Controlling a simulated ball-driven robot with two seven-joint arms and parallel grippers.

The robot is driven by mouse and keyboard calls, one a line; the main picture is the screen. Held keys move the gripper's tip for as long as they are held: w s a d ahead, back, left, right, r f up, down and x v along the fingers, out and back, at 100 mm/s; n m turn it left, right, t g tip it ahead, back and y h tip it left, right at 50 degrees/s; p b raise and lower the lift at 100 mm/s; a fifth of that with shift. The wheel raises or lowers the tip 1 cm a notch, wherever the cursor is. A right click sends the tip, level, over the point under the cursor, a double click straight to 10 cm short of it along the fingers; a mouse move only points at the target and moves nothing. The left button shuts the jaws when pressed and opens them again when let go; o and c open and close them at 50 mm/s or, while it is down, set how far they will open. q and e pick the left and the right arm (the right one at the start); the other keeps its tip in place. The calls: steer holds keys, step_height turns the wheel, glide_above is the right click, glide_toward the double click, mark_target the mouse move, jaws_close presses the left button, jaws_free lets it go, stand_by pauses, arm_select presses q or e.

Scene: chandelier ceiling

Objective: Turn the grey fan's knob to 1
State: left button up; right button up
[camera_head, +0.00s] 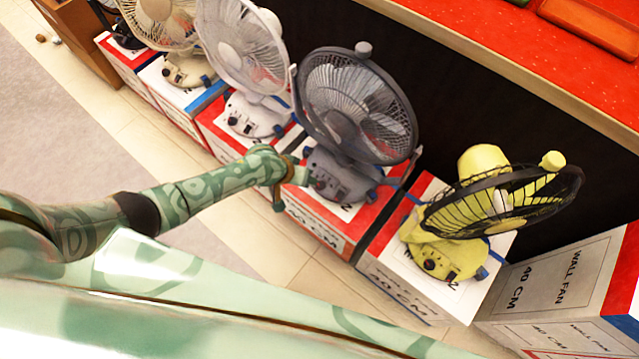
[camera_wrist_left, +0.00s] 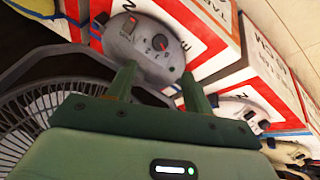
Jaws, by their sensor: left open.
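The grey fan (camera_head: 358,105) stands on a box in the middle of the head view, its round guard tilted above a grey base (camera_head: 345,180). In the left wrist view its base panel (camera_wrist_left: 135,45) shows a round knob (camera_wrist_left: 160,43) with a reddish mark and a scale around it; the numbers are too small to read. My left gripper (camera_head: 306,177) is at the front of this base. In the left wrist view the gripper (camera_wrist_left: 158,75) is open, its two green fingers apart and pointing toward the knob, with nothing between them. My right gripper is not in view.
A yellow fan (camera_head: 445,255) stands on a box to the right, and a white fan (camera_head: 245,50) to the left. A cream fan (camera_head: 160,20) is farther left. A red-topped counter (camera_head: 470,22) runs behind. The tiled floor (camera_head: 225,230) in front is clear.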

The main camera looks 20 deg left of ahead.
arm_select(q)
steer(key=b, duration=0.5)
glide_toward(319, 185)
steer(key=x, duration=0.4)
steer(key=shift+s+f, duration=0.3)
steer(key=shift+f, duration=0.1)
steer(key=b+x, duration=0.2)
steer(key=x, duration=0.1)
steer(key=shift+w+d+f+b, duration=0.15)
steer(key=shift+w+f+b, duration=0.1)
steer(key=shift+w+b, duration=0.05)
steer(key=shift+w+d+f, duration=0.15)
steer(key=shift+w, duration=0.1)
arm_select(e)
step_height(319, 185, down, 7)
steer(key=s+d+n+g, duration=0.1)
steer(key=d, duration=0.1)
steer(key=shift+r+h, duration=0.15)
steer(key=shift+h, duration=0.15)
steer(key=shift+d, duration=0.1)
arm_select(q)
steer(key=c, duration=1)
